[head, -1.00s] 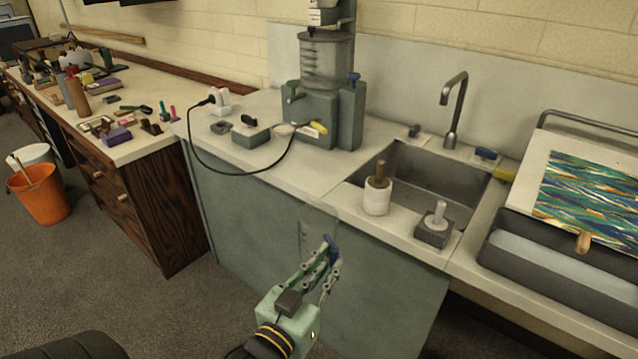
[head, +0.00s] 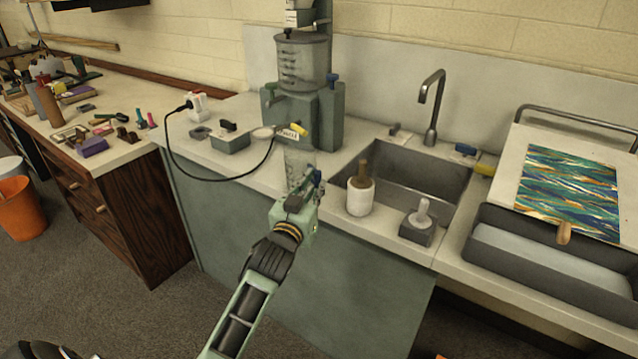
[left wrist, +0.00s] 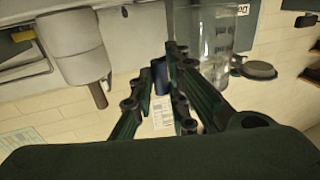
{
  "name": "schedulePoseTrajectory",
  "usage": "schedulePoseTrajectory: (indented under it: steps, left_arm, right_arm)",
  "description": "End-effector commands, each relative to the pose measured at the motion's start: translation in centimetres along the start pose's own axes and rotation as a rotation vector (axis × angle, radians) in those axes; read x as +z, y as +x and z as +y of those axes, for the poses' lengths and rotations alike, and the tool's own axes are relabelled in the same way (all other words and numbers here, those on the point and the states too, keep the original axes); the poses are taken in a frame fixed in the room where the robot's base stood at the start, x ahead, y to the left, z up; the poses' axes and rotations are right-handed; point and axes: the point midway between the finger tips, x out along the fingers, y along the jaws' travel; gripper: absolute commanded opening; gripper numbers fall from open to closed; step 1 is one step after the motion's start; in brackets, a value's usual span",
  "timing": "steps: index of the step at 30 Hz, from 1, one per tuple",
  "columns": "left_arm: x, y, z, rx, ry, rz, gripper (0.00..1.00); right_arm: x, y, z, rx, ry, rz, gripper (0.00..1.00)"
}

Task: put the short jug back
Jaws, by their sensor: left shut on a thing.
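The short jug (head: 297,165) is a clear, see-through vessel with faint markings. My left gripper (head: 308,186) is shut on it, at what looks like its blue handle. In the head view the jug appears upright, over the front part of the counter before the dispenser; I cannot tell whether it touches the counter. In the left wrist view the jug (left wrist: 212,50) shows beside the fingers of my left gripper (left wrist: 172,78), with the blue part between them. My right gripper is not in view.
The grey-green dispenser (head: 318,112) with a clear marked tank (head: 303,60) stands behind the jug. A box with a black cable (head: 230,137) is to the left.

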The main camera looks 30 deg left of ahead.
Motion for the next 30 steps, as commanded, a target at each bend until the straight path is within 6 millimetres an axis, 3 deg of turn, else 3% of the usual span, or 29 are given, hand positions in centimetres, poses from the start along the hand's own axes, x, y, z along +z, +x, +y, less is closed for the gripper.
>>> schedulePoseTrajectory:
  steps: [10, 13, 25, 26, 30]
  left_arm:
    - [-0.1, 4.3, 0.0, 0.000, 0.000, 0.002, 0.00]
    - [1.4, 3.9, 0.0, 0.000, 0.000, -0.002, 0.00]
    - [2.1, 3.8, 0.0, 0.001, 0.000, 0.000, 0.00]
    - [2.0, 3.8, 0.0, 0.000, 0.000, -0.001, 0.17]
    - [2.0, 3.8, 0.0, 0.000, 0.000, -0.001, 0.29]
  right_arm:
    - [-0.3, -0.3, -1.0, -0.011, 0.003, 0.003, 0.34]
    - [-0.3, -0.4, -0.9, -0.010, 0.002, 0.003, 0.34]
    - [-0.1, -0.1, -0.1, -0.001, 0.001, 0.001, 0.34]
    - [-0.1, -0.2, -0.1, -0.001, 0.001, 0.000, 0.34]
    - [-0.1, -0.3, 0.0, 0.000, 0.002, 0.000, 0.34]
